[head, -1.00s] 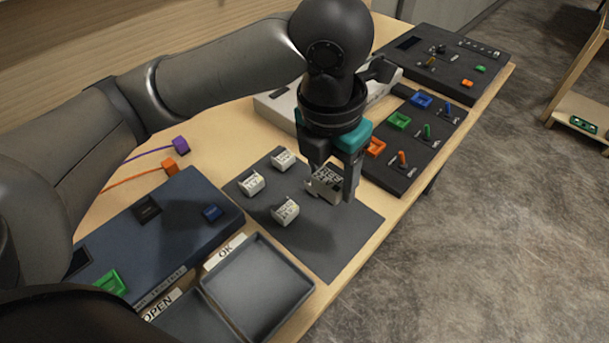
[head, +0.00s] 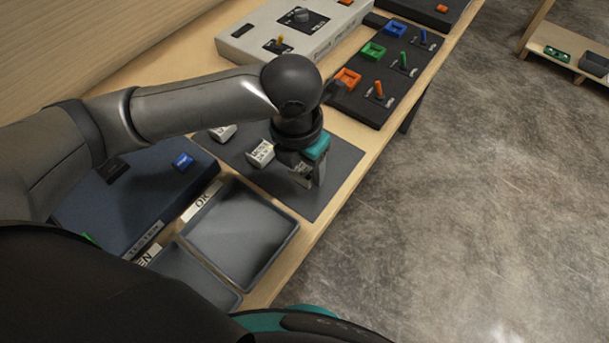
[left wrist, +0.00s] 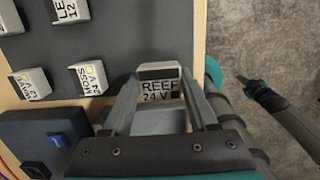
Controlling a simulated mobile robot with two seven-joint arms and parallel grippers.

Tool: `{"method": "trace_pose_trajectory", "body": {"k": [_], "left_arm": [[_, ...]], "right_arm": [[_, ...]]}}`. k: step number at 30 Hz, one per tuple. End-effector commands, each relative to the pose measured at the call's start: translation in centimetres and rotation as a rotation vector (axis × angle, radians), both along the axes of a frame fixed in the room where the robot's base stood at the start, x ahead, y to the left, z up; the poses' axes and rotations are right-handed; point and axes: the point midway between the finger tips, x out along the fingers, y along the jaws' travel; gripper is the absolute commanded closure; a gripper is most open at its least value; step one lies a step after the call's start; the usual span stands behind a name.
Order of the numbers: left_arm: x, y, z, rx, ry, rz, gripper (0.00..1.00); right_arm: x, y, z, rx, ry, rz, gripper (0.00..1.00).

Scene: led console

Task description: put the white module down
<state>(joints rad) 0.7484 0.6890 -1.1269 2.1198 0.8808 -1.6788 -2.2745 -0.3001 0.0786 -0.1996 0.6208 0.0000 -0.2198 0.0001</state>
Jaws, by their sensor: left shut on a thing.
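My left gripper (head: 310,178) is shut on a white module (left wrist: 160,88) marked "REEF 24 V". In the left wrist view the module sits between the two fingers (left wrist: 161,100). In the head view it is mostly hidden by the gripper, low over the front right part of the dark mat (head: 335,165). I cannot tell whether it touches the mat. Other white modules stand on the mat, one close to the left of the gripper (head: 260,153) and one farther back (head: 222,133). A dark arm end with teal (left wrist: 262,95), seemingly my right gripper, shows in the left wrist view; its jaws are unclear.
An empty grey tray (head: 240,235) labelled OK lies in front of the mat, beside a second tray (head: 190,275). A dark blue tester box (head: 130,205) is at left. A black panel with coloured sockets and levers (head: 385,75) and a light grey console (head: 310,40) stand behind.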

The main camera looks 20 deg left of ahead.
Motion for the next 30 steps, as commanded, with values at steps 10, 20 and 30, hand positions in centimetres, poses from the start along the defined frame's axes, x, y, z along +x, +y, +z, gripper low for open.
{"method": "trace_pose_trajectory", "body": {"k": [10, 20, 30], "left_arm": [[0.0, 0.0, -3.5, 0.000, 0.001, -0.001, 0.98], [-0.1, 0.0, -3.8, 0.001, 0.002, 0.000, 0.34], [-0.1, 0.0, -3.8, 0.001, 0.002, 0.000, 0.11]], "right_arm": [[0.1, -0.1, -0.8, -0.001, -0.001, 0.001, 1.00], [0.1, -0.1, -0.8, -0.001, -0.001, 0.001, 1.00], [0.0, -0.1, -0.8, -0.001, 0.000, 0.001, 1.00]]}}
